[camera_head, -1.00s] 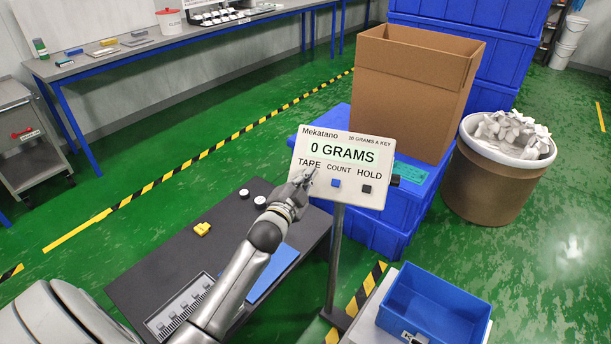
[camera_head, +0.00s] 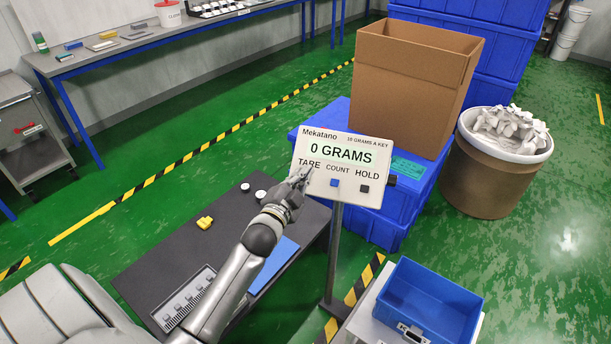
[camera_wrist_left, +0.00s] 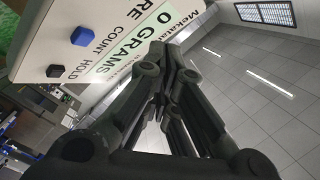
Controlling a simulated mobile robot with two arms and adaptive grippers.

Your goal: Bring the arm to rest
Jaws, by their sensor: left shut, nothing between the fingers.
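My left gripper (camera_head: 301,179) is shut and empty, its fingertips at the lower left of the scale display panel (camera_head: 321,176), by the word TARE. I cannot tell whether the tips touch the panel. The display reads 0 GRAMS, with a blue COUNT key (camera_head: 334,182) and a black HOLD key (camera_head: 364,188); the TARE key is hidden behind the gripper. In the left wrist view the closed fingers (camera_wrist_left: 160,62) lie beside the panel (camera_wrist_left: 85,30). My right gripper is not in view.
The panel stands on a post (camera_head: 333,250). A dark table (camera_head: 160,270) with a yellow piece (camera_head: 205,222) lies below my left arm. A blue bin (camera_head: 428,300) is at front right. A cardboard box (camera_head: 410,85) and a drum (camera_head: 485,183) stand behind. Green floor at left is open.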

